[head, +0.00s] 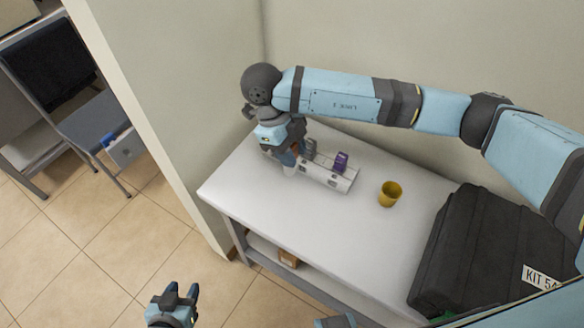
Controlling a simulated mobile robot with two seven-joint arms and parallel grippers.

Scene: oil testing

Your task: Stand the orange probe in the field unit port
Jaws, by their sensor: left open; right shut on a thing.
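The field unit (335,182) is a low, pale grey block on the white table, near the wall. A purple piece (341,161) and a grey piece (309,148) stand upright in it. My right gripper (291,160) reaches down at the unit's left end. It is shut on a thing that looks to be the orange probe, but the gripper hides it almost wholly. I cannot tell whether the thing is inside a port or above it. My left gripper (180,292) is open and empty, over the floor in front of the table.
A yellow cup (390,194) stands on the table right of the unit. A large black case marked KIT 54 (480,250) fills the table's right end. The table front (270,212) is clear. A small brown box (288,259) sits on the shelf below. A wall stands behind.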

